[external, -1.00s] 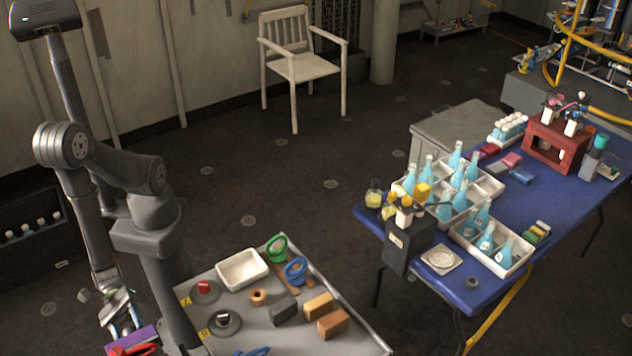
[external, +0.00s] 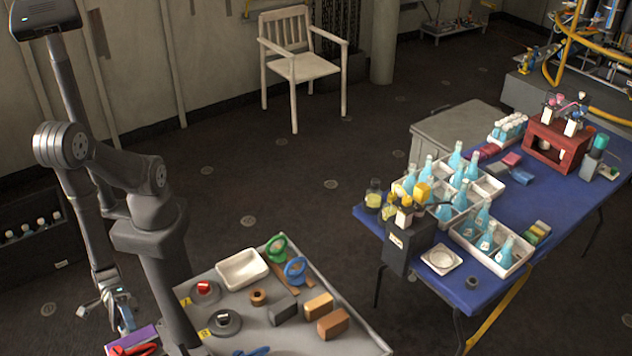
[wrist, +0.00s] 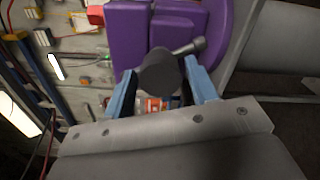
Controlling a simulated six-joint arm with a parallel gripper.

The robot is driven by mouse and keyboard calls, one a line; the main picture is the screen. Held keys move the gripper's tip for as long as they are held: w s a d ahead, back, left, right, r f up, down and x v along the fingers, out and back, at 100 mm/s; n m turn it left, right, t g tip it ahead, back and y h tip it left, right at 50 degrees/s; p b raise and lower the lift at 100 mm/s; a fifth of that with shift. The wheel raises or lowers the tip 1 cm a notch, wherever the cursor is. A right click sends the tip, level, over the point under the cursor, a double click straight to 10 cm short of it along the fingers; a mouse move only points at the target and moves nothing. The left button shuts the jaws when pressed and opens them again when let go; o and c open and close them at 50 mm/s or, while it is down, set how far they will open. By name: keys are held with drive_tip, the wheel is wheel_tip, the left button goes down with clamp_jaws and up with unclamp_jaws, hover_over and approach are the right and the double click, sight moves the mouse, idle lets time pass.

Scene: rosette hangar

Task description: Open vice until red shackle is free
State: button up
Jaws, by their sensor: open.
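The purple vice (wrist: 158,28) fills the top middle of the wrist view, and its purple top also shows at the lower left of the external view (external: 132,336). A dark grey round screw end (wrist: 160,72) with a short grey handle bar (wrist: 190,47) projects from it toward me. My gripper (wrist: 160,82) is open, its blue fingers on either side of the screw end; I cannot tell whether they touch it. A red piece, probably the red shackle (external: 135,349), lies beside the vice at the bottom edge of the external view. Its hold in the jaws is hidden.
A grey bench (external: 350,340) carries a white tray (external: 242,268), green (external: 276,247) and blue (external: 295,270) rings, blocks and two round knobs. A blue table (external: 520,215) with bottles stands to the right. Dark floor lies between them.

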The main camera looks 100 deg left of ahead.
drive_tip(key=shift+c, duration=0.2)
drive_tip(key=c, duration=1)
drive_tip(key=n, duration=0.6)
drive_tip(key=o, duration=1)
drive_tip(key=shift+o, duration=0.2)
drive_tip(key=v, duration=0.7)
